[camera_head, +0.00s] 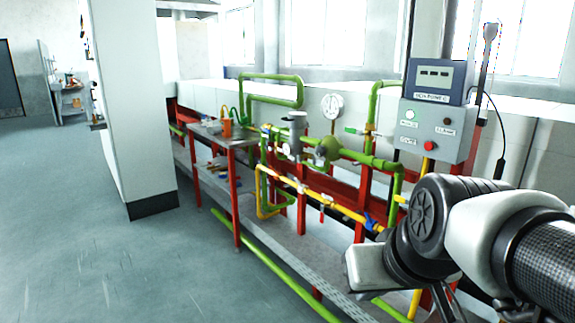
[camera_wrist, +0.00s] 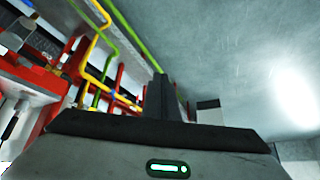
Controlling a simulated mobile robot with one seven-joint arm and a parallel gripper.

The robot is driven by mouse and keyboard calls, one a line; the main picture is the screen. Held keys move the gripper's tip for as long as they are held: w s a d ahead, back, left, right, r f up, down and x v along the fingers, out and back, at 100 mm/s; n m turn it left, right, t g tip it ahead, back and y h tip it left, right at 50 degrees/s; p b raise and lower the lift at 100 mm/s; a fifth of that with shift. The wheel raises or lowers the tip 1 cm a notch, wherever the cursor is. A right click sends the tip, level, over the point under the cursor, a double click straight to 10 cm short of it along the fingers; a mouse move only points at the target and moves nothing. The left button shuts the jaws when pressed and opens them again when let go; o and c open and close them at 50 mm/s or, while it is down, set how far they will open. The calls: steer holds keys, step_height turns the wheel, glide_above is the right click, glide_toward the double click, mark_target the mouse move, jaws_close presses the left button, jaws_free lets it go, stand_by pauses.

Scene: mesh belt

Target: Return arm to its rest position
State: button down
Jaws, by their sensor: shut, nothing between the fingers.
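My arm comes in from the lower right of the head view, over the walkway beside the pipework. My gripper is at the bottom edge of that view, mostly cut off. In the wrist view my gripper (camera_wrist: 162,98) shows as a dark finger shape above the grey gripper body. The fingers look together with nothing between them. The wrist view is tilted, with the green and yellow pipes at the left and the floor at the right.
Green pipes (camera_head: 272,103), a yellow pipe (camera_head: 315,196) and a grey control box (camera_head: 437,130) with buttons stand near my arm. A white pillar (camera_head: 132,95) stands left. The floor (camera_head: 90,240) at left is clear.

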steer(key=s+d+f, duration=0.1)
steer(key=s, duration=0.5)
step_height(320, 180, up, 21)
steer(key=g+h+p, duration=0.1)
steer(key=p, duration=2)
steer(key=shift+d+m, duration=0.25)
steer(key=shift+m, duration=0.15)
steer(key=shift+d+f, duration=0.1)
steer(key=shift+d, duration=0.05)
